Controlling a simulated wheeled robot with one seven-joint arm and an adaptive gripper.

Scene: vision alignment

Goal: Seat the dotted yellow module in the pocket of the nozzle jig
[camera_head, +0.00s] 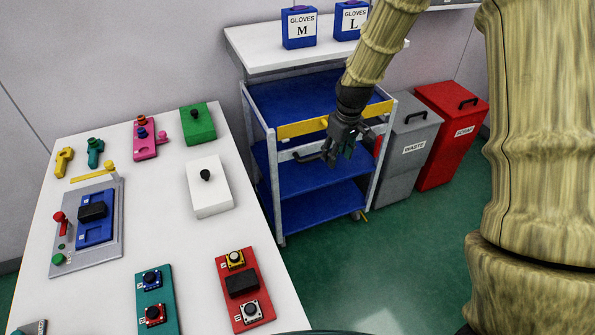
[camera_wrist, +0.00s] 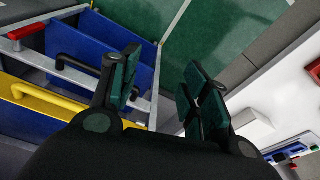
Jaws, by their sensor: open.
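My gripper (camera_head: 343,150) is open and empty in front of the blue cart, right of the table and well apart from the module. Its open fingers also show in the wrist view (camera_wrist: 162,78).
The red tray also holds a black block (camera_head: 242,284) and a white module (camera_head: 251,311). A teal tray (camera_head: 155,297) holds blue and red modules. A white box (camera_head: 208,187) and green box (camera_head: 198,124) stand behind. The blue cart (camera_head: 305,180) and bins stand beyond the table.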

